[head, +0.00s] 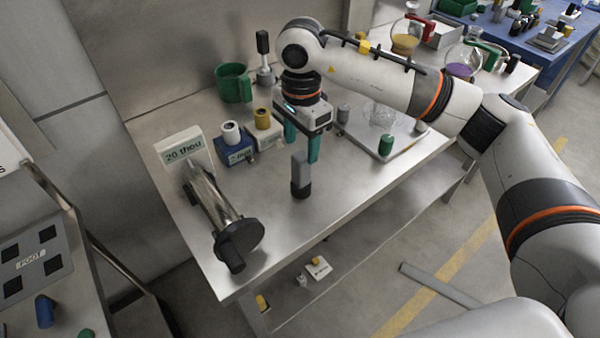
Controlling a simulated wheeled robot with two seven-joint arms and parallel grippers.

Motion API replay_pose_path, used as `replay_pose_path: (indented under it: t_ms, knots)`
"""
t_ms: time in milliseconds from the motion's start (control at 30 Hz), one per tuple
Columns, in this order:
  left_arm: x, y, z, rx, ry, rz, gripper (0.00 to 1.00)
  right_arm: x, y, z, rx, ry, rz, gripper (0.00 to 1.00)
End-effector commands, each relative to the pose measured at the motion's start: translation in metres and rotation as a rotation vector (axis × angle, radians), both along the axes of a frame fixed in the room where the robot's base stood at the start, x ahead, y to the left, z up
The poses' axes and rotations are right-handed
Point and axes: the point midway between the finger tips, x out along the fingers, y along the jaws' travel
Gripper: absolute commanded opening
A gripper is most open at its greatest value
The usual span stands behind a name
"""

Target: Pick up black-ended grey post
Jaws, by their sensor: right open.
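The black-ended grey post (300,170) stands upright on the metal table, near the middle of its front part. Its upper part is grey and its lower end is black. My right gripper (302,153) points down over it with its two teal fingers apart. The top of the post shows near the fingertips, between them in the picture. I cannot tell whether the fingers touch it. My left gripper is not in view.
A metal cylinder with a black flange (212,200) lies left of the post. A blue block (234,152) and a "20 thou" sign (181,147) stand behind. A green container (233,83) is at the back. A tray with a green cylinder (386,145) is right. The front table edge is near.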

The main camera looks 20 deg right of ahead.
Motion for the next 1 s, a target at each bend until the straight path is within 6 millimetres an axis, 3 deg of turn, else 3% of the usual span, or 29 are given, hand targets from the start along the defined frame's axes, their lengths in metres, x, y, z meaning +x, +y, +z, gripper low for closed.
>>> replay_pose_path:
  t_ms: [100, 433, 700, 967, 1000]
  knots:
    - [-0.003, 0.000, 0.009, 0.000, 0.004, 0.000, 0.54, -0.001, 0.000, -0.019, 0.001, 0.004, 0.000, 0.56]
    - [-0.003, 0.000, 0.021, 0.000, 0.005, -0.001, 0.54, 0.000, 0.000, -0.049, 0.002, 0.005, 0.000, 0.56]
    - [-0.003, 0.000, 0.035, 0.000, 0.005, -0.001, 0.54, 0.003, 0.000, -0.086, 0.004, 0.003, 0.000, 0.56]
    - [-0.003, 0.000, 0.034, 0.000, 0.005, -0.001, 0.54, 0.003, 0.000, -0.090, 0.005, 0.000, 0.001, 0.56]
    - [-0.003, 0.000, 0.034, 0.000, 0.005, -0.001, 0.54, 0.003, 0.000, -0.090, 0.005, 0.000, 0.001, 0.51]
